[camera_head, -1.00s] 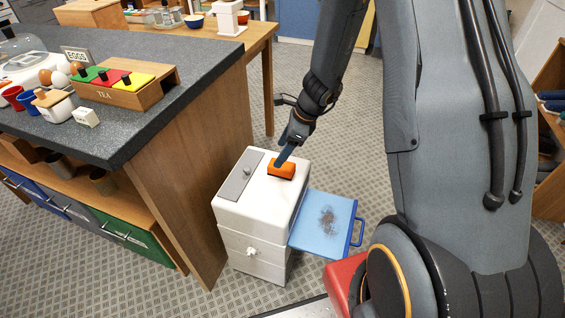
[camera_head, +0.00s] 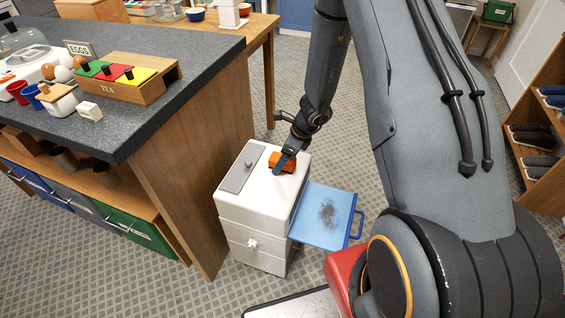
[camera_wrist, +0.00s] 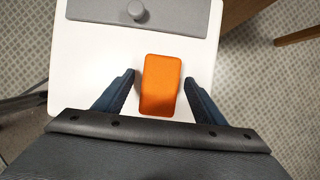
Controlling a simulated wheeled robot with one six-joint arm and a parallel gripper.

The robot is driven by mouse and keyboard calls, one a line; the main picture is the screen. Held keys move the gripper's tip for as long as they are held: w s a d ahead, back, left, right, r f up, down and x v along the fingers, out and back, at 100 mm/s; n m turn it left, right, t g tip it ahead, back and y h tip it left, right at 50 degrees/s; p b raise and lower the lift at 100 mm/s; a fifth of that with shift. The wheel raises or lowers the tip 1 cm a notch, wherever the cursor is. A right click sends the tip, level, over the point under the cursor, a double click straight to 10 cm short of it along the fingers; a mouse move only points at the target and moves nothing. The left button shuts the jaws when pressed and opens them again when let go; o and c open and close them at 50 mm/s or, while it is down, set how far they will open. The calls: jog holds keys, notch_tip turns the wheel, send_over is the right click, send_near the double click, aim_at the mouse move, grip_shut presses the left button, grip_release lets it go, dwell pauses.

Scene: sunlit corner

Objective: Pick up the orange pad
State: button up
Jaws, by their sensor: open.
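The orange pad (camera_head: 290,163) lies on the white top of a small drawer cabinet (camera_head: 238,208). In the wrist view the orange pad (camera_wrist: 161,86) is a rounded rectangle between the two blue fingers of my gripper (camera_wrist: 160,88). The gripper is open, with a gap on each side of the pad. In the head view my gripper (camera_head: 282,166) reaches down over the pad and hides part of it. I cannot tell how high the fingertips are above the cabinet top.
A grey lid with a knob (camera_head: 241,168) lies beside the pad on the cabinet. A blue tray (camera_head: 338,203) with dark specks sticks out from the cabinet's right side. A wooden counter with a dark top (camera_head: 188,92) stands close on the left.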

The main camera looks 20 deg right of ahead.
jog(key=shift+f+b, duration=0.2)
jog(key=shift+b, duration=0.15)
dwell(0.5)
jog(key=c, duration=1.1)
jog(key=shift+r, duration=0.1)
jog(key=shift+r+p, duration=0.25)
jog(key=shift+p, duration=0.25)
notch_tip(320, 180, up, 10)
jog(key=shift+f+p, duration=0.1)
jog(key=shift+p, duration=0.3)
